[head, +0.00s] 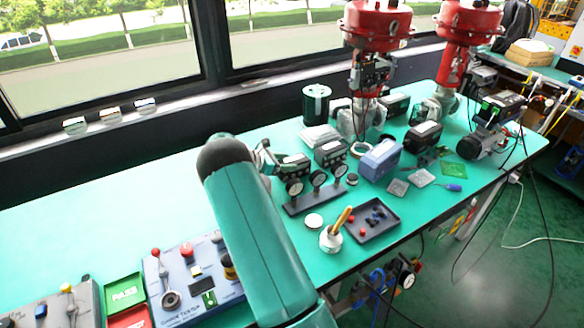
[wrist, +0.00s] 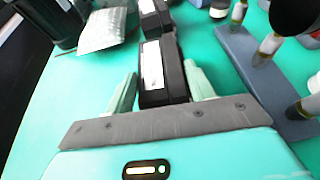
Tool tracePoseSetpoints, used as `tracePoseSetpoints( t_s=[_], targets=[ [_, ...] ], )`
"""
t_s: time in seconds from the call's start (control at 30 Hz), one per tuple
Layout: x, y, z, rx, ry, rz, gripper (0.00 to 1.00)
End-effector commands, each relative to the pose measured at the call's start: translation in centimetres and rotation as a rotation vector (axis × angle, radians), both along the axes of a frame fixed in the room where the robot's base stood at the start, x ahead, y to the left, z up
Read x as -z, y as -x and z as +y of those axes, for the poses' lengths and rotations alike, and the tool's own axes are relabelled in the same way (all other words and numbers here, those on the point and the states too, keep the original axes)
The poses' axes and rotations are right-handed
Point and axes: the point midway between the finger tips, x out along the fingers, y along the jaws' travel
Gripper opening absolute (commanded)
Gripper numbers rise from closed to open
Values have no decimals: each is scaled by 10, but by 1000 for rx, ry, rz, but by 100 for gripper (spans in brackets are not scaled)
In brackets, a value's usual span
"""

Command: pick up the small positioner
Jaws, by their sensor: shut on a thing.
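The small positioner (wrist: 172,72) is a black box with a white label on top. In the wrist view it sits between the two pale green fingers of my gripper (wrist: 161,74), which is shut on it. In the head view the positioner (head: 293,168) is just right of my gripper (head: 268,158), behind the gauge stand; my arm hides part of the gripper. I cannot tell whether the box is clear of the table.
A second black box (head: 330,153) stands close behind the held one. The gauge stand (head: 316,192) is close on the right. A bubble-wrap packet (wrist: 103,28) and a dark green can (head: 316,104) stand beyond. The table's left part (head: 100,210) is clear.

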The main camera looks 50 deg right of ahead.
Motion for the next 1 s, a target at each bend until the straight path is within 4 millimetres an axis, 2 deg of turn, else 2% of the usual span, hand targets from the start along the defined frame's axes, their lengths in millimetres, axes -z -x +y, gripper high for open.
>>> tracePoseSetpoints(
  t_s=[0.17, 0.27, 0.6, 0.7, 0.8, 1.0],
  targets=[
    [-4, 0, -1, 0, 3, -1, 13],
    [-14, -1, 0, -1, 3, -3, 13],
    [-77, -1, 0, 0, 3, -3, 13],
    [-91, 0, 0, 0, 3, -1, 13],
    [-99, 0, 0, 1, 3, -1, 13],
    [-101, 0, 0, 0, 1, -1, 13]
  ],
)
